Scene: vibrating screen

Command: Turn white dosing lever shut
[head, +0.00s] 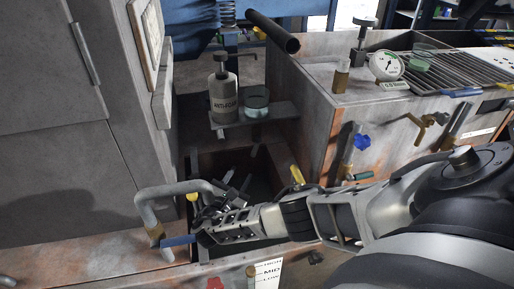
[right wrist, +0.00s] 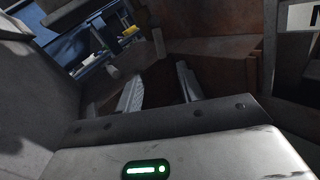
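I cannot make out a white dosing lever for certain in either view. The grey anti-foam bottle (head: 223,98) stands upright on a small shelf, with a black cap. My right gripper (head: 230,183) reaches in from the right, below that shelf, over the dark recess between the cabinet and the tank. In the right wrist view its two fingers (right wrist: 158,85) stand apart with nothing visible between them. A small pale rounded stub (right wrist: 112,72) shows beyond the left finger; I cannot tell what it is. My left gripper is not in view.
A bent grey pipe (head: 175,188) with a blue lever (head: 180,241) stands left of my right gripper. A clear green-tinted jar (head: 256,100) is beside the bottle. The rusty tank (head: 315,120) bounds the right, the grey cabinet (head: 60,150) the left.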

